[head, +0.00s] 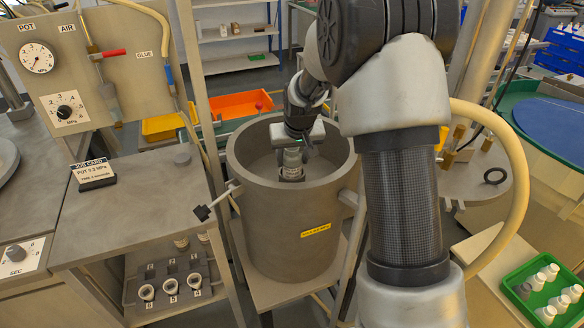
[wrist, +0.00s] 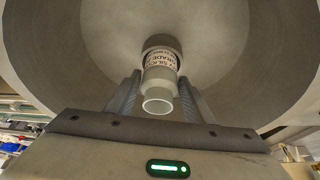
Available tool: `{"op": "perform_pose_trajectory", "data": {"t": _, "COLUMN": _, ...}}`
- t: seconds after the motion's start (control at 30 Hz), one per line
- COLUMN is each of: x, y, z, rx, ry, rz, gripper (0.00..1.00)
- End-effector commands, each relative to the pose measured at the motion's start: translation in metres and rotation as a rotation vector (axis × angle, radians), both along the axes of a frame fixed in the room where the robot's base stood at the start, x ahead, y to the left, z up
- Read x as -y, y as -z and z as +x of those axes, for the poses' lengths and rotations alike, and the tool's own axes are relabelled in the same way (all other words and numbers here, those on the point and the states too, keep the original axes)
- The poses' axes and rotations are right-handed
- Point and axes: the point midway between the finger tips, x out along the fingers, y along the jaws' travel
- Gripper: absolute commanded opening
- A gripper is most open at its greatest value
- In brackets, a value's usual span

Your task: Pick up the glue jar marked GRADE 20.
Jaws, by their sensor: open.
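A white jar (wrist: 160,72) with a pale open-looking rim and a dark end stands inside the large grey pot (head: 239,165). Its label reads SILICONE and GRADE; the number is not legible. The jar also shows in the head view (head: 292,157), below my gripper's body. My gripper (wrist: 159,84) is open, with one finger on each side of the jar in the wrist view. A gap seems to show beside the fingers, but contact cannot be told. My gripper (head: 294,163) reaches down into the pot in the head view.
The pot's tall wall surrounds my gripper. A clamp handle (head: 215,202) sticks out at its left. A bench with a job card (head: 92,173) stands left, above a rack of numbered cups (head: 170,287). A green tray (head: 519,275) of white bottles is at lower right.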

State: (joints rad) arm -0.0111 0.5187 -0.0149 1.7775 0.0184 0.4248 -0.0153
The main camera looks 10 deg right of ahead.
Motion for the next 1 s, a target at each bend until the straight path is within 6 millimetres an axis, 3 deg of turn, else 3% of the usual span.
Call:
{"op": "perform_pose_trajectory", "data": {"t": 0.17, "x": 0.0, "y": 0.022, "z": 0.01, "rx": -0.001, "ry": 0.0, "rz": 0.0, "gripper": 0.48}}
{"op": "perform_pose_trajectory", "data": {"t": 0.43, "x": 0.0, "y": 0.024, "z": 0.012, "rx": 0.001, "ry": 0.0, "rz": 0.0, "gripper": 0.48}}
{"op": "perform_pose_trajectory", "data": {"t": 0.47, "x": 0.0, "y": 0.024, "z": 0.012, "rx": 0.001, "ry": 0.0, "rz": 0.0, "gripper": 0.46}}
{"op": "perform_pose_trajectory", "data": {"t": 0.67, "x": 0.0, "y": 0.024, "z": 0.012, "rx": 0.0, "ry": 0.0, "rz": 0.0, "gripper": 0.13}}
{"op": "perform_pose_trajectory", "data": {"t": 0.87, "x": 0.0, "y": 0.023, "z": 0.012, "rx": 0.002, "ry": 0.0, "rz": 0.0, "gripper": 0.13}}
{"op": "perform_pose_trajectory", "data": {"t": 1.0, "x": 0.0, "y": 0.011, "z": 0.013, "rx": 0.004, "ry": 0.0, "rz": 0.0, "gripper": 0.13}}
